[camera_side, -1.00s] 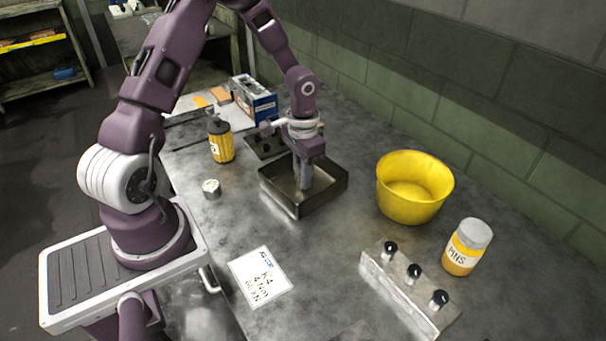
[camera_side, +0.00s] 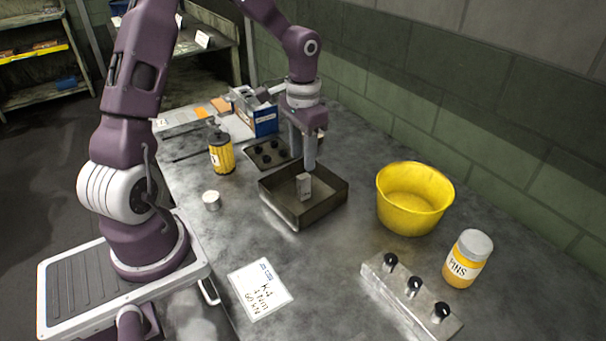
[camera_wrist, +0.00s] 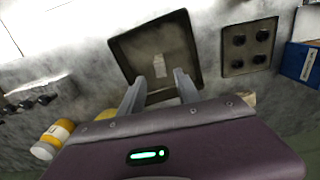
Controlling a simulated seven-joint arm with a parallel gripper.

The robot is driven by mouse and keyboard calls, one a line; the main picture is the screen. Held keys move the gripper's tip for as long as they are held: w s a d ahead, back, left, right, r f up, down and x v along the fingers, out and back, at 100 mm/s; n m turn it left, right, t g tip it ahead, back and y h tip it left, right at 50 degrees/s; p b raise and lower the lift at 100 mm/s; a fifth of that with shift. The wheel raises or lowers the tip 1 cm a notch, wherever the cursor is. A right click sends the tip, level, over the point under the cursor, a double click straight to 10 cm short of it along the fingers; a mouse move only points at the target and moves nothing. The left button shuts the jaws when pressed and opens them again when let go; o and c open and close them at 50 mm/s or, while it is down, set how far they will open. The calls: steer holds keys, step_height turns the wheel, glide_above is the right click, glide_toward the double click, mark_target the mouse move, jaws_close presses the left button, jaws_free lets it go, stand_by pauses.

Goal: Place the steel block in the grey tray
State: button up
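The steel block (camera_side: 304,186) stands upright inside the grey tray (camera_side: 330,204), near its middle. In the wrist view the block (camera_wrist: 160,66) shows as a small pale shape on the floor of the tray (camera_wrist: 124,62). My gripper (camera_side: 309,168) is above the tray, just above and behind the block in the side view. In the wrist view my gripper (camera_wrist: 160,76) has its two fingers apart, with nothing between them; the block is clear of the fingers.
A yellow bowl (camera_side: 413,200) and a pins jar (camera_side: 468,258) are to the right, with a knobbed metal bar (camera_side: 411,292) in front.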

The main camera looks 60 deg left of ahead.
steer(key=s+d+r+t+y, duration=0.1)
steer(key=s+d+r, duration=0.2)
steer(key=r, duration=0.3)
steer(key=s+d+r+t+y, duration=0.1)
steer(key=s+d+r, duration=0.25)
steer(key=r, duration=0.25)
steer(key=s+d+r+t+h, duration=0.1)
steer(key=s+d+r, duration=0.1)
steer(key=s, duration=0.5)
steer(key=s+d+r+t+h, duration=0.1)
steer(key=s+d+r+t, duration=0.1)
steer(key=s+d, duration=0.2)
steer(key=s, duration=0.3)
steer(key=shift+r+t, duration=0.25)
steer(key=shift+t, duration=0.05)
